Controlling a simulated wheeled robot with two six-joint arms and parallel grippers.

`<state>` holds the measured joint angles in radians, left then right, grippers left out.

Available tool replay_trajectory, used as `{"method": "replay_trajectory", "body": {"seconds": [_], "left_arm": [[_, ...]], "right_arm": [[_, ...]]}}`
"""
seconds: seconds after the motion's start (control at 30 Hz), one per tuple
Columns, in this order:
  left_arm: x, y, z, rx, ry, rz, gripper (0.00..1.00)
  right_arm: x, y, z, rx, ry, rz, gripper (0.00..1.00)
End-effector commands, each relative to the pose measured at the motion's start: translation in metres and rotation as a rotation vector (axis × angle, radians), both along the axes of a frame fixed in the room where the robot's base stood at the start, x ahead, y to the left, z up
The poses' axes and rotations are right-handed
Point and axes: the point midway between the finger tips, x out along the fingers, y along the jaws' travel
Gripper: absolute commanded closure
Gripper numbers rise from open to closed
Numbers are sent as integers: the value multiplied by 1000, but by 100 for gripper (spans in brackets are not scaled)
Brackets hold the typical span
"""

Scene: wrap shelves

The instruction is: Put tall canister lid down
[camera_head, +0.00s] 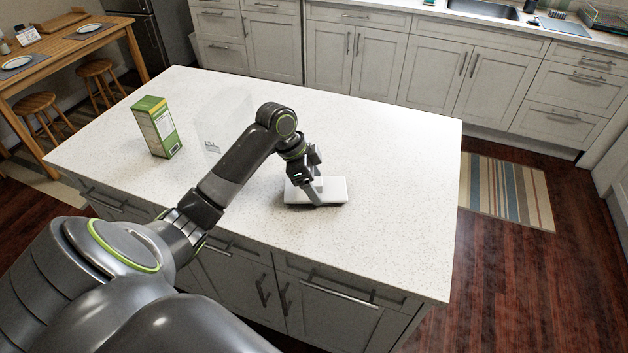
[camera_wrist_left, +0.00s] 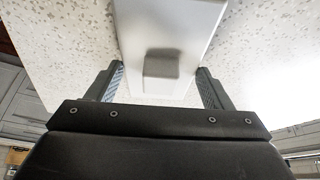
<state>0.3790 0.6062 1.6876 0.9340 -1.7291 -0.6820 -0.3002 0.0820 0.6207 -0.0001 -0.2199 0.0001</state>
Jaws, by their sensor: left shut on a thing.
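The tall canister lid (camera_head: 335,189) is a white rectangular slab. It is level, at or just above the front middle of the island top; I cannot tell if it touches. My left gripper (camera_head: 315,184) is over it from above, shut on the lid's raised handle. In the left wrist view the lid (camera_wrist_left: 167,22) extends away past the fingers, with its block-like handle between the two fingers (camera_wrist_left: 160,84). A clear, see-through canister (camera_head: 222,112) stands on the island left of the lid, partly behind my arm. My right gripper is not in view.
A green box (camera_head: 157,127) stands on the island (camera_head: 390,160) left of the clear canister. The island top right of the lid is bare, and its front edge lies close below the lid. Cabinets and a sink (camera_head: 484,9) line the back.

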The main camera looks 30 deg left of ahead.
Motion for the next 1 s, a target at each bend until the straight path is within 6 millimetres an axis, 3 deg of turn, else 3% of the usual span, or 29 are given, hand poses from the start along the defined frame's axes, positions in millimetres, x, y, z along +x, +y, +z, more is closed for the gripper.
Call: {"method": "replay_trajectory", "body": {"seconds": [0.1, 0.13, 0.27, 0.67, 1.0], "left_arm": [[0, 0, -3, 0, 0, 0, 50], [0, 0, -3, 0, 0, 0, 22], [0, 0, -3, 0, 0, 0, 5], [0, 2, 4, 3, -2, 0, 4], [-14, 23, 61, 6, -5, 0, 4]], "right_arm": [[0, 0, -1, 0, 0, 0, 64], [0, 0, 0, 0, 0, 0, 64], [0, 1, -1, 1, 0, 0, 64], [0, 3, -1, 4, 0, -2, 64], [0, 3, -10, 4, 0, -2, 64]]}}
